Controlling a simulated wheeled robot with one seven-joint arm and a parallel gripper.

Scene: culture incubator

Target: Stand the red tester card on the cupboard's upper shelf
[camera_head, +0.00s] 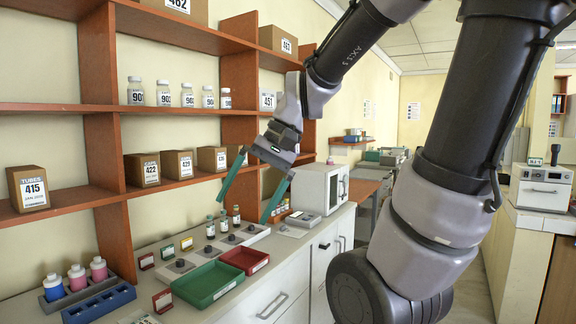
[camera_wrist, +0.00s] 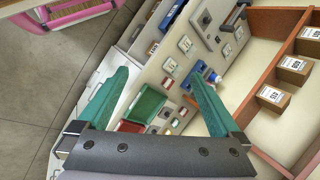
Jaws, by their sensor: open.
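Two small red cards stand on the counter in the head view: one (camera_head: 147,261) at the back by the wall and one (camera_head: 162,300) nearer, left of the green tray. I cannot tell which is the tester card. A green card (camera_head: 167,252) and a yellow card (camera_head: 186,243) stand in line with the back one. My gripper (camera_head: 244,211) is open and empty, with its teal fingers spread above the counter, apart from the cards. In the wrist view the open fingers (camera_wrist: 158,76) point toward the counter; the cards there are too small to tell apart. A white cabinet with a glazed door (camera_head: 310,186) stands farther along.
A green tray (camera_head: 207,285) and a red tray (camera_head: 243,260) lie on the counter's front. Small vials (camera_head: 223,222) and a bottle rack (camera_head: 98,302) stand nearby. Wooden shelves (camera_head: 70,107) with boxes and bottles rise behind. Open floor (camera_wrist: 50,80) shows in the wrist view.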

